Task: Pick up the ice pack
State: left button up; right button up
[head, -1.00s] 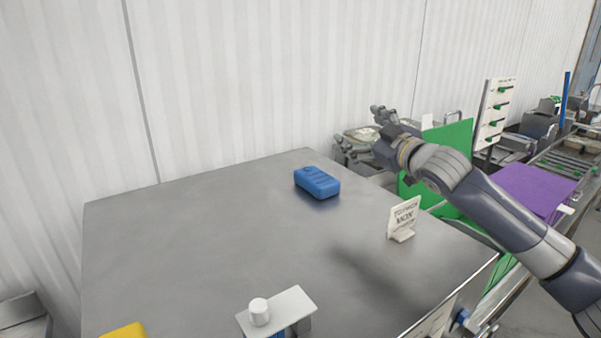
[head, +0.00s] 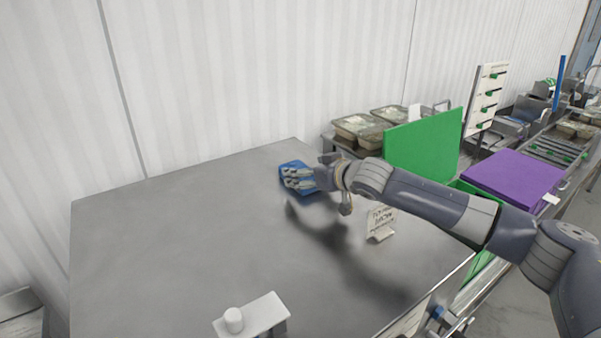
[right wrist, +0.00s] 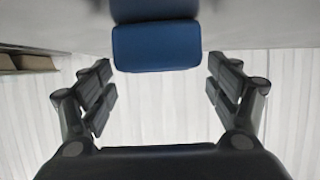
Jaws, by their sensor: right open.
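The ice pack (head: 288,172) is a blue rounded block on the far part of the steel table (head: 180,240). In the head view my right gripper (head: 297,180) is in front of it and hides much of it. In the right wrist view the ice pack (right wrist: 157,45) appears at top centre, between and beyond the two spread fingers of my right gripper (right wrist: 160,85). The fingers are open with nothing between their pads. My left gripper is not in view.
A small white sign (head: 380,222) stands on the table, below my right forearm. A white plate with a knob (head: 262,316) is at the near edge.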

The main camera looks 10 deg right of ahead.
jog(key=shift+p+x, duration=0.5)
jog(key=shift+x, duration=1.35)
jog(key=shift+s+f, duration=0.1)
jog(key=shift+d, duration=0.1)
jog(key=shift+c, duration=0.3)
jog(key=c, duration=1.3)
